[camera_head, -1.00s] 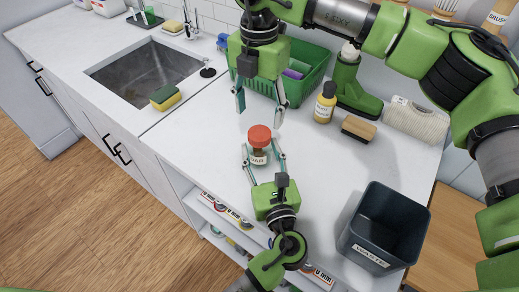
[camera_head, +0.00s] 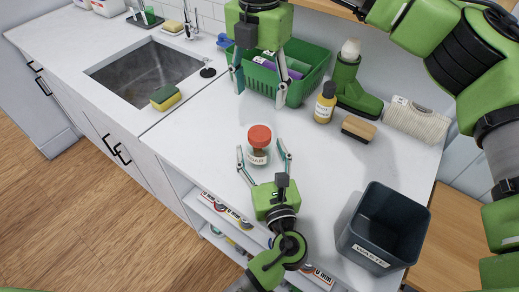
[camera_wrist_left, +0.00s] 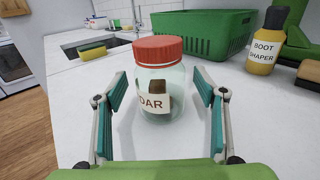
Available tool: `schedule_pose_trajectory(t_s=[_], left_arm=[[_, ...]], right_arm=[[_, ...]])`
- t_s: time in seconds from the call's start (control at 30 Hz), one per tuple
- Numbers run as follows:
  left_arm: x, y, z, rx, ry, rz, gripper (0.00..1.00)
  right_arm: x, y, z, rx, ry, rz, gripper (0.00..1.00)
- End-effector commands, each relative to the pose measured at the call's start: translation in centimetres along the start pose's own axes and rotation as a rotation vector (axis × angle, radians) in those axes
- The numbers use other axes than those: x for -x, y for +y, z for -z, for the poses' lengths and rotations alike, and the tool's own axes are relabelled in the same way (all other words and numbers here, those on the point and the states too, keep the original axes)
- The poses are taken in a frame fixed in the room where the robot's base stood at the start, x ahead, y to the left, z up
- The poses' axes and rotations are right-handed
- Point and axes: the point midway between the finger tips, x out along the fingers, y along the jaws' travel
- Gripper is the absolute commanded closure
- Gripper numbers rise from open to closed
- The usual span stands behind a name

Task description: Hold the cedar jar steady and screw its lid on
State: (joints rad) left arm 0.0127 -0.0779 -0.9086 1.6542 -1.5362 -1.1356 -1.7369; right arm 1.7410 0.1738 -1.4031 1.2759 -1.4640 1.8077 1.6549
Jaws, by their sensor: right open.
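The cedar jar (camera_head: 259,155) stands upright on the white counter, a clear glass jar with a label and something brown inside. Its red lid (camera_head: 260,136) sits on top; I cannot tell how tightly. In the left wrist view the jar (camera_wrist_left: 160,100) is between and beyond the open fingers, with the lid (camera_wrist_left: 158,49) on it. My left gripper (camera_head: 264,160) is open, with a finger to either side of the jar, apart from it. My right gripper (camera_head: 259,88) is open and empty, above and behind the jar, in front of the green basket.
A green basket (camera_head: 310,75), a boot shaper bottle (camera_head: 325,103), a green boot (camera_head: 346,90) and a brush (camera_head: 359,129) stand behind. A waste bin (camera_head: 385,228) is at the right. A sponge (camera_head: 165,97) lies by the sink (camera_head: 145,72). Counter around the jar is clear.

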Motion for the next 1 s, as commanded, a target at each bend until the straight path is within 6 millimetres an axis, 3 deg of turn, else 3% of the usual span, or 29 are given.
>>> schedule_pose_trajectory(t_s=[0.27, 0.7, 1.0], left_arm=[[1.5, -0.1, 0.2, 0.0, 0.003, 0.003, 0.36], [10.2, 0.0, 0.1, 0.0, 0.003, 0.002, 0.36], [12.0, 0.0, 0.0, 0.0, 0.0, 0.0, 0.36]], right_arm=[[0.0, 0.0, 0.0, 0.0, 0.0, 0.0, 0.42], [0.0, 0.0, 0.0, 0.0, 0.0, 0.0, 0.42], [0.0, 0.0, 0.0, 0.0, 0.0, 0.0, 0.42]])
